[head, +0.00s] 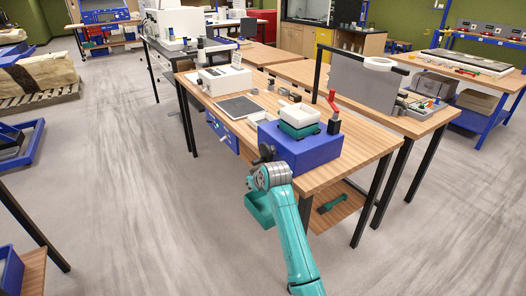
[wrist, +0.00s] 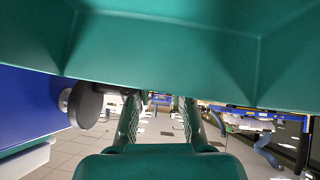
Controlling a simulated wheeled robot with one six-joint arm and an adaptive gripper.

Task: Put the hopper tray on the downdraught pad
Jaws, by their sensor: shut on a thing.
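The hopper tray (head: 257,210) is a green, open box. It hangs beside the front of the wooden workbench, below the top's level and left of my arm. In the wrist view the tray (wrist: 170,50) fills the upper part of the picture. My gripper (wrist: 160,100) is shut on it; in the head view my wrist hides most of the fingers. The downdraught pad, which I take to be the dark grey flat panel (head: 238,107), lies on the workbench top with nothing on it.
A blue machine (head: 300,150) with a teal and white top stands at the bench's near end, close to the tray. Its dark round knob (wrist: 88,105) shows near my gripper. A white device (head: 224,80) stands behind the pad. Open floor (head: 140,180) lies left.

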